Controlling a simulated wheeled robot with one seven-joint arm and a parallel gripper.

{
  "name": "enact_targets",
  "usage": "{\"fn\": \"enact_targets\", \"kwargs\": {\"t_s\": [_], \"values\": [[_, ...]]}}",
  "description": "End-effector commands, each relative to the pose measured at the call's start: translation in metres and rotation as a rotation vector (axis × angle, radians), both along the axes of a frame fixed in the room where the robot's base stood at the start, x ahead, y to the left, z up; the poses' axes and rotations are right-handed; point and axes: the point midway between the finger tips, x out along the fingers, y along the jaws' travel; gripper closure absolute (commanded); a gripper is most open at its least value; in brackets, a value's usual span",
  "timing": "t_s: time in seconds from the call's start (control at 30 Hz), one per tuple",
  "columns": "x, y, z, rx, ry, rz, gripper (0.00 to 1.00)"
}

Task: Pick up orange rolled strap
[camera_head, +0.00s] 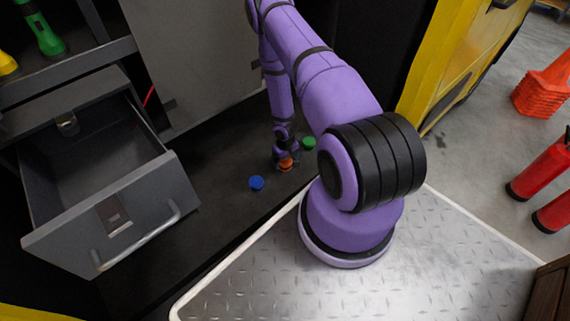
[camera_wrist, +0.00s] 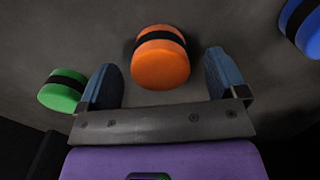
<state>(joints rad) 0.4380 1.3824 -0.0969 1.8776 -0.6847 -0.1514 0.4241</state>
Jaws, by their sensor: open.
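The orange rolled strap (camera_wrist: 160,62), with a black band, rests on the dark surface in the wrist view. It lies ahead of and partly between the two blue fingertips of my gripper (camera_wrist: 163,85), which are apart and do not appear to touch it. In the head view the orange strap (camera_head: 286,165) shows right at my gripper (camera_head: 284,160), which is small there and partly covers it.
A green rolled strap (camera_wrist: 63,90) lies left of my gripper in the wrist view, and a blue rolled strap (camera_wrist: 303,25) lies to the right. An open grey drawer (camera_head: 115,215) stands left in the head view.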

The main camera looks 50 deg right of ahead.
Motion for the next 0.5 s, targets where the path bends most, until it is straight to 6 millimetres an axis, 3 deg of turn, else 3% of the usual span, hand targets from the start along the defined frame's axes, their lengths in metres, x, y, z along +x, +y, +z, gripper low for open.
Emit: {"fn": "enact_targets", "kwargs": {"t_s": [0.2, 0.5], "values": [[0.000, 0.000, -0.023, 0.000, 0.000, 0.001, 0.09], [0.000, 0.000, -0.026, 0.000, 0.000, 0.000, 0.09]]}}
